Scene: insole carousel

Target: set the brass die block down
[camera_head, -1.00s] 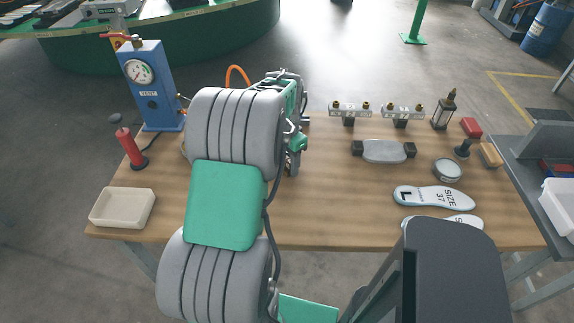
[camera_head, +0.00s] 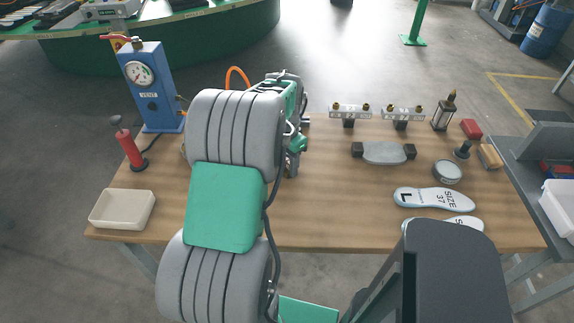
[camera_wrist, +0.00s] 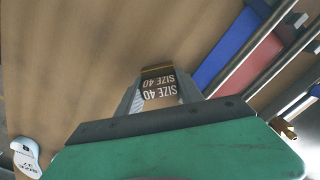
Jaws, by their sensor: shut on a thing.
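The brass die block (camera_wrist: 157,72) shows in the wrist view, with a dark band marked SIZE 40 in white. My gripper (camera_wrist: 161,92) is shut on it, one finger on each side. Bare wooden table top lies beyond the block; I cannot tell whether the block touches it. In the head view my arm hides the block and the fingertips.
A blue gauge unit (camera_head: 156,92) stands at the table's back left, a red hand pump (camera_head: 128,145) and a cream tray (camera_head: 122,208) before it. Two labelled blocks (camera_head: 349,112) (camera_head: 402,115) and an insole (camera_head: 435,198) are on the right.

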